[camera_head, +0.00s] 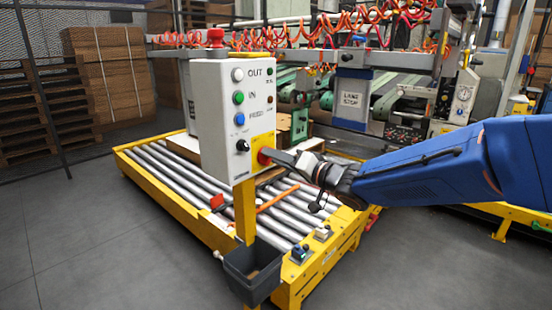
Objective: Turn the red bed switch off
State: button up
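The control box (223,120) is a white upright panel on a yellow post, with its labelled face towards the right. A red switch (264,157) sits on a yellow plate (262,142) at the lower right of that face; I cannot read its position. A black selector knob (242,145) is to its left. My gripper (273,155) reaches in from the right on my blue arm, its tip at or right beside the red switch. The fingers overlap in this view, so I cannot tell whether they are open or shut, or touching it.
A roller bed (180,175) with a yellow frame lies behind. A dark bin (252,270) hangs below. Grey floor (90,250) is clear at the left.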

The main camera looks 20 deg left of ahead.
jog(key=shift+c, duration=0.3)
grip_shut()
jog(key=shift+n, duration=0.4)
jog(key=n, duration=1.7)
jog(key=shift+s+a, duration=0.15)
jog(key=shift+s, duration=0.25)
jog(key=shift+f, duration=0.1)
